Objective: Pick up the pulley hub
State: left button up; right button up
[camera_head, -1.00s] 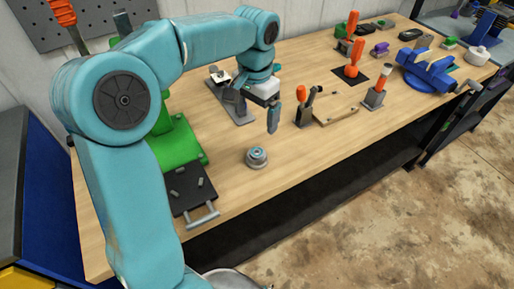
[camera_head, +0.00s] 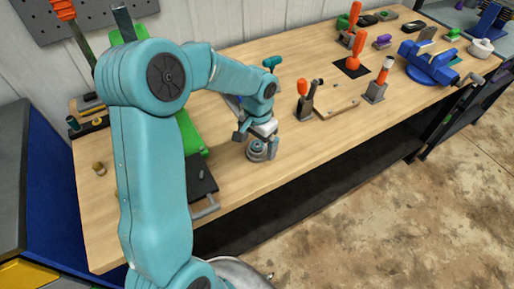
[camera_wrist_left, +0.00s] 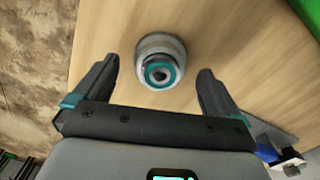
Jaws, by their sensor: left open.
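The pulley hub (camera_head: 257,153) is a small round grey stepped part standing on the wooden bench near its front edge. In the left wrist view the pulley hub (camera_wrist_left: 160,62) shows a teal ring around a dark centre bore. My left gripper (camera_head: 257,140) is directly above and behind it in the head view, partly covering it. In the wrist view the left gripper (camera_wrist_left: 158,75) is open, with one dark finger on each side of the hub and clear gaps to both. The hub lies between and slightly beyond the fingertips. My right gripper is out of view.
A black plate with a handle (camera_head: 203,190) lies left of the hub. A green machine (camera_head: 190,135) is partly hidden behind my arm. Right of the hub stand orange-handled clamps (camera_head: 303,100) and a blue vise (camera_head: 430,65). Bare bench lies between the hub and the clamps.

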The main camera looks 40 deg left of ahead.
pick_arm(q)
jog(key=shift+w+f, duration=0.2)
jog(key=shift+f, duration=0.65)
jog(key=shift+s, duration=0.2)
jog(key=shift+w, duration=0.1)
jog(key=c, duration=1.4)
jog(key=shift+r, duration=0.1)
